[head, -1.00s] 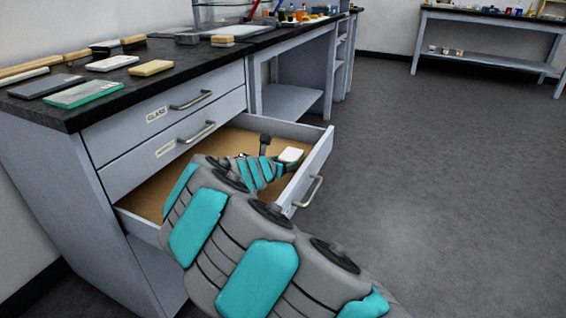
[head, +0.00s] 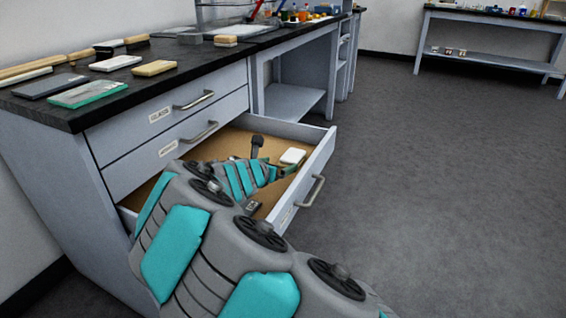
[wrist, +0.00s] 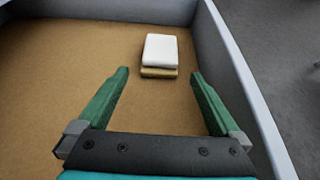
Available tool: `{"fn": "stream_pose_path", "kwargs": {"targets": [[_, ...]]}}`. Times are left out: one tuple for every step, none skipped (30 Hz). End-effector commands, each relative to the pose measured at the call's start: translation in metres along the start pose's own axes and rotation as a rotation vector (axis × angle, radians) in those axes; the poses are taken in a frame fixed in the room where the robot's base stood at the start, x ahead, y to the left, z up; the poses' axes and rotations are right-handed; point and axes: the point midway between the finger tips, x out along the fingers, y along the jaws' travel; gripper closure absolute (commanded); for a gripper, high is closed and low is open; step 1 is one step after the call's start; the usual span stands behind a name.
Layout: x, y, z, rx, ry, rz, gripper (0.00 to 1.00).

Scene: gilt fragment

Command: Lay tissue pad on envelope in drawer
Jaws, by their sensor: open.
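The white tissue pad (wrist: 161,49) lies flat in the open drawer (wrist: 60,70). It rests on a tan, yellowish piece (wrist: 158,72), which looks like the envelope; only its near edge shows below the pad. My gripper (wrist: 160,74) is open, with its two green fingers apart and nothing between them. The pad lies just past the fingertips, between their lines, and looks clear of both. In the head view the pad (head: 292,156) shows beyond my wrist, near the drawer front. The envelope cannot be made out there.
The drawer's front panel (head: 312,180) with its handle stands close to my arm. Two shut drawers are above it. The black counter (head: 190,60) holds several flat boards and blocks.

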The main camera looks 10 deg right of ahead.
Motion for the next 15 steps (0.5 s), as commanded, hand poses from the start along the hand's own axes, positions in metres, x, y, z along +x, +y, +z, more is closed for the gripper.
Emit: {"fn": "stream_pose_path", "kwargs": {"targets": [[-0.010,0.001,0.000,-0.001,0.000,0.004,0.00],[-0.015,0.002,0.000,-0.001,-0.001,0.005,0.00],[-0.021,0.002,0.001,-0.001,-0.001,0.004,0.00],[-0.026,0.002,0.000,-0.001,-0.001,0.004,0.00],[-0.031,0.001,0.001,-0.001,-0.001,0.002,0.00],[-0.037,0.001,0.000,0.000,-0.001,0.002,0.00],[-0.040,0.000,0.001,0.000,-0.001,0.000,0.00],[-0.044,0.000,0.001,0.000,-0.002,0.000,0.00],[-0.049,0.000,0.001,0.001,-0.002,-0.001,0.00],[-0.052,0.000,0.001,0.001,-0.002,-0.001,0.00],[-0.055,0.000,0.001,0.000,-0.002,-0.001,0.00],[-0.058,0.000,0.001,0.000,-0.002,0.000,0.00],[-0.060,0.000,0.001,0.000,-0.001,-0.001,0.00],[-0.061,0.000,0.001,0.000,-0.001,-0.001,0.00],[-0.063,0.000,0.000,0.000,-0.001,-0.001,0.00]]}}
